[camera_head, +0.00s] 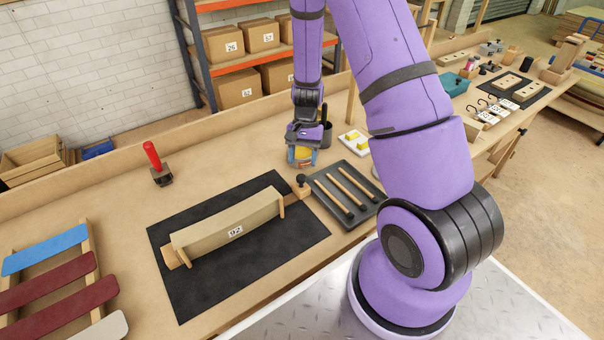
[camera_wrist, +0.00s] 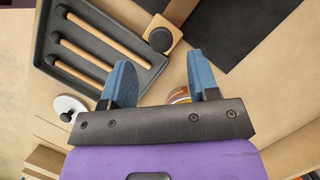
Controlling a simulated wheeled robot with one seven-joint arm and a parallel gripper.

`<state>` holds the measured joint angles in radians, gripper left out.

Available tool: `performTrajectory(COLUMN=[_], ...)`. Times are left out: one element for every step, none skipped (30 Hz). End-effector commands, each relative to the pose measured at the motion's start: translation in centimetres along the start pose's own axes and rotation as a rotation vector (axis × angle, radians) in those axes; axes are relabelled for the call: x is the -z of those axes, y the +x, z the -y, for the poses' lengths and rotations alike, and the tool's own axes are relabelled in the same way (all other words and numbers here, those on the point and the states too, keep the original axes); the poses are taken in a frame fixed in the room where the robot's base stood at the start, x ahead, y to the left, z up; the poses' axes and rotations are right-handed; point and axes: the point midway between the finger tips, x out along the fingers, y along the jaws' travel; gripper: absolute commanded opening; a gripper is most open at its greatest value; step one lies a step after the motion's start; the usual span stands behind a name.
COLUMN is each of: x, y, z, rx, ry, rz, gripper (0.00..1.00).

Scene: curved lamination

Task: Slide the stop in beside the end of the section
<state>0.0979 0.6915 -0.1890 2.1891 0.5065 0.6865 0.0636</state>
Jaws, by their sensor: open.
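The section is a pale curved wooden piece labelled 92 (camera_head: 228,222), standing on a black mat (camera_head: 200,290). A small wooden block with a black knob (camera_head: 303,191), which looks like the stop, sits near its right end, at the mat's edge. In the wrist view this block (camera_wrist: 176,51) lies ahead of the fingers, close to the end of a brown strip (camera_wrist: 179,10); I cannot tell whether they touch. My gripper (camera_head: 302,160) is open, with blue fingers apart in the wrist view (camera_wrist: 160,77), beyond the block and not around it.
A dark tray (camera_head: 325,206) with wooden-handled brushes lies right of the block. A round tin (camera_wrist: 179,95) is partly hidden behind my gripper. A red-handled tool (camera_head: 153,160) stands behind the mat. Coloured slats (camera_head: 45,248) lie at left.

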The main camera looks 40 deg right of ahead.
Motion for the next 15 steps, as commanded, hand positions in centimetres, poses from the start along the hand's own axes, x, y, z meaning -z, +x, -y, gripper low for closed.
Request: performTrajectory(x=[0.0, 0.0, 0.0, 0.0, 0.0, 0.0, 0.0, 0.0, 0.0, 0.0, 0.0, 0.0, 0.0, 0.0, 0.0], y=[1.0, 1.5, 2.1, 2.6, 3.0, 3.5, 3.8, 4.1, 4.4, 4.6, 4.8, 5.0, 5.1, 5.1, 5.2], z=[-0.1, -0.1, -0.1, 0.0, 0.0, 0.0, 0.0, 0.0, 0.0, 0.0, 0.0, 0.0, 0.0, 0.0, 0.0], rx=[-0.001, -0.001, -0.001, -0.001, 0.000, 0.000, 0.000, 0.000, 0.000, 0.000, 0.000, 0.001, 0.001, 0.001, 0.001], ry=[0.001, 0.001, 0.001, 0.001, 0.001, 0.000, -0.001, -0.001, 0.000, 0.000, 0.000, 0.000, 0.000, 0.000, 0.000], rz=[0.004, 0.003, 0.003, 0.003, 0.002, 0.002, 0.002, 0.001, 0.000, 0.000, 0.000, 0.000, 0.000, 0.000, 0.000], gripper=[0.55, 0.55, 0.55, 0.55, 0.55, 0.55, 0.55, 0.55, 0.55, 0.55, 0.55, 0.55, 0.55, 0.55, 0.55])
